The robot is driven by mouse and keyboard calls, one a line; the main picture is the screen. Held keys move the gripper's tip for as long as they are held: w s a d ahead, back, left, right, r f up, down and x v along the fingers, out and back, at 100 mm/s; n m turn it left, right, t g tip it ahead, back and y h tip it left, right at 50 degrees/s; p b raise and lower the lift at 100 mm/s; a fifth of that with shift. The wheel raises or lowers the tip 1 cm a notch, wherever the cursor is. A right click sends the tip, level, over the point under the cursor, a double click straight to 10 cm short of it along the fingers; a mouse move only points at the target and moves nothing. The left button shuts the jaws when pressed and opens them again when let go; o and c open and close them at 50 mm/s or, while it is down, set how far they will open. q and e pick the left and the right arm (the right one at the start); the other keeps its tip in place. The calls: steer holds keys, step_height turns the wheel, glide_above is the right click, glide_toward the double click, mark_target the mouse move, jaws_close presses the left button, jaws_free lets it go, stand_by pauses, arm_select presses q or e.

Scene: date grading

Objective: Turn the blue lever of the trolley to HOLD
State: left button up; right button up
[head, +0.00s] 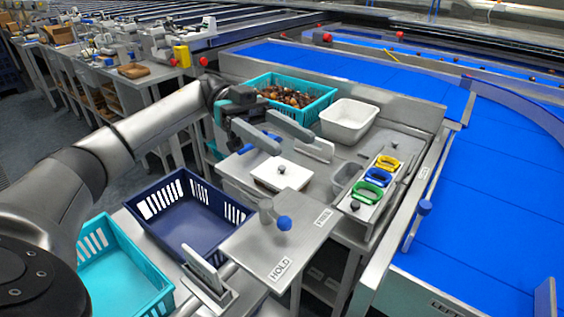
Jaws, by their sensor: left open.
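The blue lever knob (284,223) sits beside a grey pivot post (266,206) on the grey plate of the trolley (250,243). The HOLD label (279,268) is at the plate's near edge and the FREE label (324,217) is at its right corner. The knob lies between the two labels; the exact setting is hard to tell. My left gripper (295,145) is open and empty, above and behind the lever, apart from it, over the bench near a white lidded box (281,176).
A navy crate (165,238) and a teal crate (98,292) stand left of the plate. A teal crate of dates (327,103) and a white tub (349,118) stand behind. Coloured rings (377,177) sit at right, beside the blue conveyor (500,190).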

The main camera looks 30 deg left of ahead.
arm_select(q)
step_height(320, 180, up, 2)
steer(key=shift+r, duration=0.2)
arm_select(e)
steer(key=shift+w+d+r, duration=0.15)
steer(key=shift+d+r, duration=0.1)
steer(key=shift+d, duration=0.1)
